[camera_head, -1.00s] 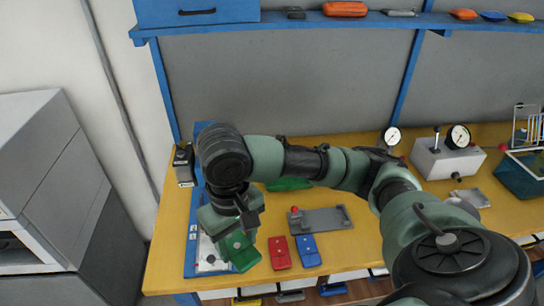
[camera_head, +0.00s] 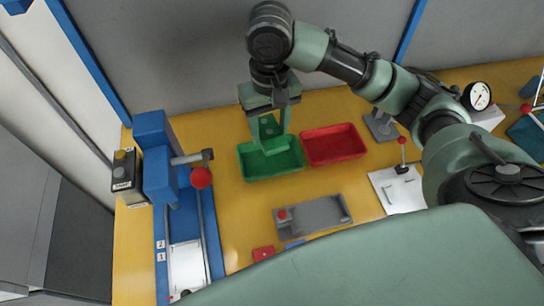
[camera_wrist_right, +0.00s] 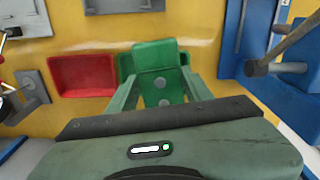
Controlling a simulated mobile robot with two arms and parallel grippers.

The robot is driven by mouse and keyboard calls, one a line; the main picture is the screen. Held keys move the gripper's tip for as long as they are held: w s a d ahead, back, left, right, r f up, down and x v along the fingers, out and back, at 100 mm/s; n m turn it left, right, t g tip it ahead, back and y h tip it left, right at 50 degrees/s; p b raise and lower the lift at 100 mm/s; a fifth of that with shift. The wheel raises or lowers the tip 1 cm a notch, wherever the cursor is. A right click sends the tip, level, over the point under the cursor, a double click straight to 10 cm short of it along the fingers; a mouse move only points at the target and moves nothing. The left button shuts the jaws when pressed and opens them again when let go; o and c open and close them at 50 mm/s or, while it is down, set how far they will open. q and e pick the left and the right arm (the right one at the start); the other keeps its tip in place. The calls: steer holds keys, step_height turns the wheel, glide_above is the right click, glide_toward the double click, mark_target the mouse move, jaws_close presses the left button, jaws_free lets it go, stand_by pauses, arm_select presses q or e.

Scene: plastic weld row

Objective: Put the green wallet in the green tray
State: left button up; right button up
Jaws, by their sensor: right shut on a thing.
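The green wallet (camera_head: 269,130) hangs from my right gripper (camera_head: 266,112), which is shut on it. In the head view the wallet is above the back part of the green tray (camera_head: 257,173). In the right wrist view the wallet (camera_wrist_right: 158,62) is between the two green fingers (camera_wrist_right: 160,92) and covers much of the green tray (camera_wrist_right: 125,66). I cannot tell whether the wallet touches the tray. The tray's visible floor in the head view is empty. My left gripper is not in view.
A red tray (camera_head: 334,145) stands right beside the green tray. A blue press with a red knob (camera_head: 202,178) stands to the left. A grey fixture (camera_head: 312,215) lies in front, with a red wallet (camera_head: 263,253) partly hidden. A white lever panel (camera_head: 399,188) is at the right.

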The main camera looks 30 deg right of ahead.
steer(key=w+d+m, duration=0.1)
steer(key=w+d, duration=0.2)
steer(key=w, duration=0.3)
steer(key=p, duration=0.1)
glide_above(270, 161)
step_height(270, 161, down, 15)
steer(key=shift+f, duration=0.2)
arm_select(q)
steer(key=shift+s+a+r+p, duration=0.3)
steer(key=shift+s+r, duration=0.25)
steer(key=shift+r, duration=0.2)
arm_select(e)
steer(key=shift+f, duration=2.6)
steer(key=shift+s+f, duration=0.1)
steer(key=o, duration=1.5)
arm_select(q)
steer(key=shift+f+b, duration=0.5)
arm_select(e)
step_height(270, 161, up, 12)
